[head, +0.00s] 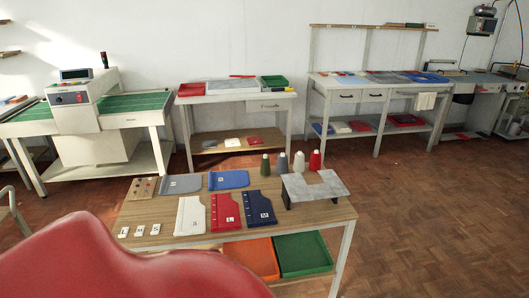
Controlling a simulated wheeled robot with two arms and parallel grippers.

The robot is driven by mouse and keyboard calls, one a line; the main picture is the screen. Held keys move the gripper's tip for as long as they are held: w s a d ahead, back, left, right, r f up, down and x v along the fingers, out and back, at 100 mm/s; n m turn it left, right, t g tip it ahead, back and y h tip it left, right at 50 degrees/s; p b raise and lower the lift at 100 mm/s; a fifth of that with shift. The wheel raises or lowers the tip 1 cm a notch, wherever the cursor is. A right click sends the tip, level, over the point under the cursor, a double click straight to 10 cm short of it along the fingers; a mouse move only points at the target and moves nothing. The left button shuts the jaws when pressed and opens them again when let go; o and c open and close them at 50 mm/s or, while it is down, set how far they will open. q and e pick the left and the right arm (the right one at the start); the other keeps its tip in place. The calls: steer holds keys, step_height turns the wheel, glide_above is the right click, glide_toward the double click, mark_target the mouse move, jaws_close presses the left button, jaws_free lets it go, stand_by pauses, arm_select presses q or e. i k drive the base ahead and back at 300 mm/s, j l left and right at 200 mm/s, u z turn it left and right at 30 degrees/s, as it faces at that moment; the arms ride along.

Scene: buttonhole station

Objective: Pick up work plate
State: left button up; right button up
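A grey plate (315,186) with a notch in its edge stands raised on dark supports at the right end of the near wooden table (291,222). It looks like the work plate. It lies flat and nothing rests on it. Neither of my grippers is in view.
White (190,216), red (225,212) and navy (258,208) flat pieces lie on the table's middle, with several thread cones (283,163) behind the grey plate. Orange (254,258) and green (303,254) trays sit below. A large red surface blocks the lower left. Floor (440,220) is clear at right.

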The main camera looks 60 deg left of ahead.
mark_target(295, 187)
steer(key=u, duration=1.5)
